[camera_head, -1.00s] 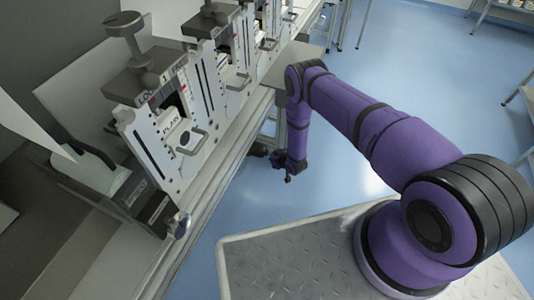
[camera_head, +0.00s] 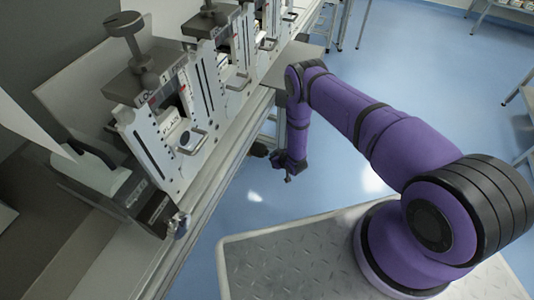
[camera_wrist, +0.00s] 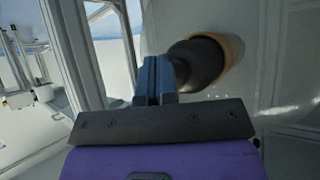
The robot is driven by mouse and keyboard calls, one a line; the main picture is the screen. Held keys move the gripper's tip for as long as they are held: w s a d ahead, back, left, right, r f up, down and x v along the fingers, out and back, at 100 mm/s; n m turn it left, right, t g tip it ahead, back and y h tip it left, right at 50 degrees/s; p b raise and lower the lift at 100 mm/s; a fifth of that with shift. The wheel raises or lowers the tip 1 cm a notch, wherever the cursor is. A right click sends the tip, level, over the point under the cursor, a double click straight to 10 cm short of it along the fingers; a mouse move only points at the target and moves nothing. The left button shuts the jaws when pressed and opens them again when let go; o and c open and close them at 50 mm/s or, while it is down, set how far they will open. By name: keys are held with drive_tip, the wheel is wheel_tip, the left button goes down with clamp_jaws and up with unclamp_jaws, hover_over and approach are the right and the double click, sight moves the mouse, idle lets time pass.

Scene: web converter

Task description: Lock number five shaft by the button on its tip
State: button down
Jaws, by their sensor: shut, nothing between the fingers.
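My gripper (camera_head: 288,177) hangs low at the end of my purple arm, beside the long machine frame and above the blue floor. In the wrist view its two fingers (camera_wrist: 155,78) are together with nothing held. A dark rounded cylinder with a tan ring (camera_wrist: 204,58) sits just right of the fingertips in that view, against a pale panel. I cannot tell if it is a shaft tip or if the fingers touch it. No number five label or tip button can be made out in either view.
The machine's row of white plate units (camera_head: 160,135) with grey knobs runs along the left. A metal rail (camera_head: 215,165) edges it. A small metal knob (camera_head: 181,224) sticks out at the near end. Open blue floor (camera_head: 440,90) lies to the right. A pale frame post (camera_wrist: 75,50) stands left of my fingers.

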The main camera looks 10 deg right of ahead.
drive_tip(key=shift+w+a, duration=0.1)
drive_tip(key=shift+a, duration=0.1)
drive_tip(key=shift+w+a, duration=0.15)
drive_tip(key=shift+w, duration=0.05)
idle(0.6)
drive_tip(key=shift+s+d, duration=0.3)
idle(0.4)
drive_tip(key=s+d, duration=0.3)
drive_tip(key=d, duration=0.2)
drive_tip(key=shift+s, duration=0.3)
